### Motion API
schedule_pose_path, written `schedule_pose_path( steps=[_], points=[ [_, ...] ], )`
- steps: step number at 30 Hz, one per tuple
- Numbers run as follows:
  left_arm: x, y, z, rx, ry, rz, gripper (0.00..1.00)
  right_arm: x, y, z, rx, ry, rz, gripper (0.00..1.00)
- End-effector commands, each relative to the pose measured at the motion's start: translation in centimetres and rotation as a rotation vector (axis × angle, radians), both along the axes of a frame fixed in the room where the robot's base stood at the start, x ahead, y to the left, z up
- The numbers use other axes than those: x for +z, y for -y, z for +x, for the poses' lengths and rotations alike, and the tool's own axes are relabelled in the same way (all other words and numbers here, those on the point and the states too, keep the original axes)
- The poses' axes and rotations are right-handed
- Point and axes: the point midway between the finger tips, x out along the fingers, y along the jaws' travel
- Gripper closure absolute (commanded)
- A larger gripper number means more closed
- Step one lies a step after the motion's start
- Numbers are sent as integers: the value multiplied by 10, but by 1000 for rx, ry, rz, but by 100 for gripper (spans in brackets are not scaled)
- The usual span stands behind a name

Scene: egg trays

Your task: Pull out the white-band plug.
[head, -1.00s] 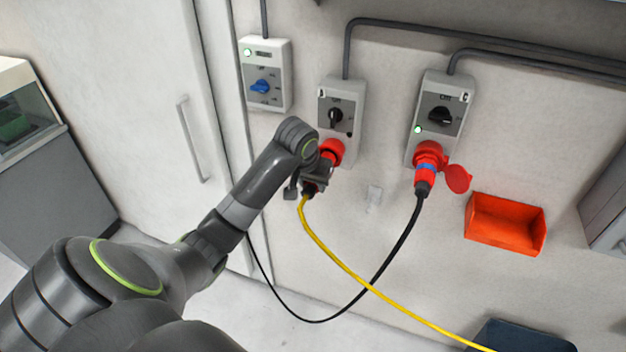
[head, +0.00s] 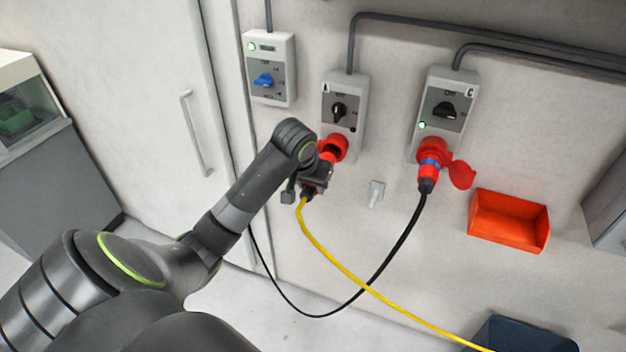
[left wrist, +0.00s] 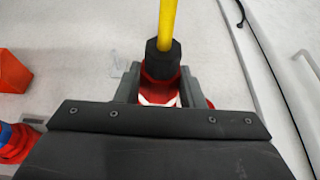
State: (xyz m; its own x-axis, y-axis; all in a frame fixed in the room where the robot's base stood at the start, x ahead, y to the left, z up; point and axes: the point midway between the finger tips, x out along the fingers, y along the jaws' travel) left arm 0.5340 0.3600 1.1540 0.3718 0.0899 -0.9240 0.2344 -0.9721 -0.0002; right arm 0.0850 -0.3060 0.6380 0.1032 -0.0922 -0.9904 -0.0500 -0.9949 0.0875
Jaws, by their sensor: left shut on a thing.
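The white-band plug is red with a black cable end and a yellow cable. In the left wrist view its white band (left wrist: 158,101) shows between the fingers. My left gripper (head: 316,180) is shut on this plug, just below the red socket (head: 334,147) of box A (head: 344,100). The socket's dark mouth shows in the head view, and the plug seems to be out of it, though the gripper hides most of the plug. A blue-band plug (head: 429,170) with a black cable sits in the red socket of box C (head: 446,103). My right gripper is not in view.
A box with a blue knob (head: 264,80) is on the wall at left. An orange bin (head: 508,221) hangs at right, and a small grey wall hook (head: 375,194) is between. The yellow cable (head: 350,280) crosses the black cable below.

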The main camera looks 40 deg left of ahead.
Motion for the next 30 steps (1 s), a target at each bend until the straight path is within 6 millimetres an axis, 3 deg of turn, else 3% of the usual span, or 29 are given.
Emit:
schedule_pose_path(
  steps=[18,30],
  points=[
    [1,9,-36,-2,2,0,97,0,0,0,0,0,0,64],
    [1,10,-40,-1,2,0,97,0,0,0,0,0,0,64]
  ],
)
